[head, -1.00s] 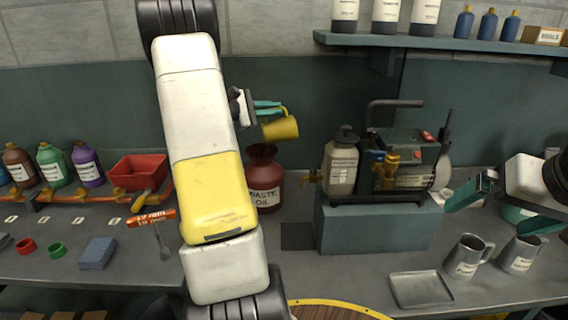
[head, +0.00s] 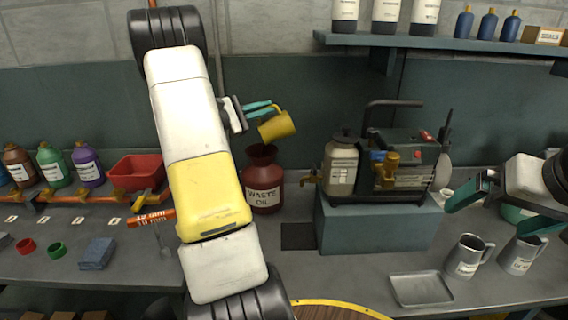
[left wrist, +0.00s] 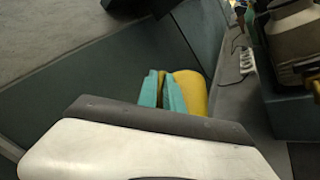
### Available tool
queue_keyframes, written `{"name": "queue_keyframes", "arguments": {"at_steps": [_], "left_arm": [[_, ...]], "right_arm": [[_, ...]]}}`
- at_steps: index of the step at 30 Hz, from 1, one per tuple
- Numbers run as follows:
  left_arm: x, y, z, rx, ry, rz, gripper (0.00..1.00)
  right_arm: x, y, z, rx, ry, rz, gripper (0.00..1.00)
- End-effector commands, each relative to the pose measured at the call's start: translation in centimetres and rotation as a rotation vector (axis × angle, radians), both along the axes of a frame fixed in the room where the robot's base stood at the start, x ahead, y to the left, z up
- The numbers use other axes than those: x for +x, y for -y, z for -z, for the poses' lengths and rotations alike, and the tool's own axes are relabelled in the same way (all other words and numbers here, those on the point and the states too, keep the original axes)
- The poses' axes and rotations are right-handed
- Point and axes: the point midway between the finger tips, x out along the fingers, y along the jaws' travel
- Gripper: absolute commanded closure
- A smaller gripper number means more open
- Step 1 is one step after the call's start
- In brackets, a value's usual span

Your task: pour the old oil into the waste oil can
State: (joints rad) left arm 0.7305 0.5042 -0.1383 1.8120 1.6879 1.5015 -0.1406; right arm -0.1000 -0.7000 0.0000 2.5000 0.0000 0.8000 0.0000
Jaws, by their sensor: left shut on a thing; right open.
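A yellow mug (head: 278,126) is held in the air by my left gripper (head: 268,108), whose teal fingers are shut on its handle side. No stream of oil is visible. My right gripper (head: 497,208) is open and empty at the right, above the grey mugs.
A pump machine (head: 395,165) with a jar stands on a blue-grey block (head: 375,228) right of the can. Two grey mugs (head: 468,256) and a metal tray (head: 421,288) are at the front right. A red bin (head: 137,172) and bottles stand at the left.

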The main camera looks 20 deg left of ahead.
Motion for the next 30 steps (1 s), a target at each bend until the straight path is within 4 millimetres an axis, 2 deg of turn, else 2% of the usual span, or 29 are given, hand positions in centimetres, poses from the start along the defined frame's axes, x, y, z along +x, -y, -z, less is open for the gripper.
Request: {"name": "queue_keyframes", "arguments": {"at_steps": [15,30], "left_arm": [[-1.8,-2.3,0.3,-0.182,0.141,-0.001,1.00],[-1.8,-2.2,0.2,-0.180,0.140,0.003,1.00]], "right_arm": [[0.0,0.0,0.0,0.000,0.000,0.000,0.00],[0.0,0.0,0.0,0.000,0.000,0.000,0.00]]}}
